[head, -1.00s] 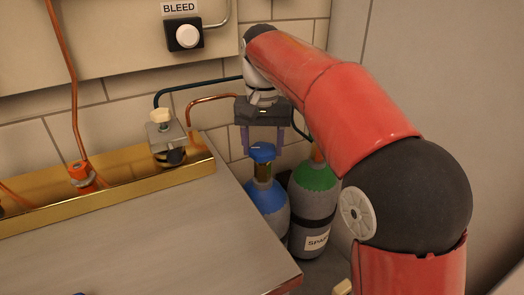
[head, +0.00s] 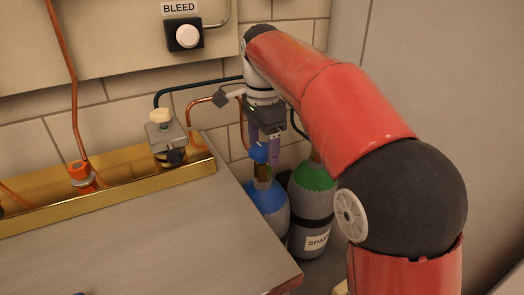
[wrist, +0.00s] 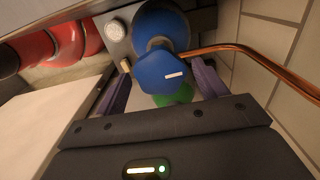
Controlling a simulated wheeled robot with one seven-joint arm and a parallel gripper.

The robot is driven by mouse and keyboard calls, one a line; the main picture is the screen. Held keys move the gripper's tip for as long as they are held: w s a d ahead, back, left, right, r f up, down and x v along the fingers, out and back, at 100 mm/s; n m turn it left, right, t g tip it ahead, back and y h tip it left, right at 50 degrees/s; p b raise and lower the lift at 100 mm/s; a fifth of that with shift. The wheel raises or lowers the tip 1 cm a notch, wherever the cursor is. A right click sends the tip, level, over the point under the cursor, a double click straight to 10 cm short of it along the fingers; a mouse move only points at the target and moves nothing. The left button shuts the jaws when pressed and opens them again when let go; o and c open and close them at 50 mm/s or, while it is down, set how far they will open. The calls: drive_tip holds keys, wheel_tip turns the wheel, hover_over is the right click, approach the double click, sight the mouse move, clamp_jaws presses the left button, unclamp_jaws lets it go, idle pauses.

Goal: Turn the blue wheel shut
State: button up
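The blue wheel (head: 258,153) sits on top of the blue-shouldered gas cylinder (head: 268,200) behind the bench corner. In the wrist view it is a faceted blue knob (wrist: 163,72) with a short white mark on its face. My gripper (head: 265,148) points down at the wheel, and its fingers partly hide the wheel in the head view. In the wrist view my gripper (wrist: 160,80) is open, with one purple finger on each side of the wheel. A gap shows at the left finger; the right one looks closer. I cannot tell whether either touches.
A green-shouldered cylinder (head: 312,205) stands just right of the blue one. A copper pipe (wrist: 250,52) runs from the valve to the right, close by the right finger. The bench (head: 150,235) and brass trough (head: 110,190) lie to the left; the tiled wall is behind.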

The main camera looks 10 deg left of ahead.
sight(263, 147)
drive_tip(key=shift+r, duration=3)
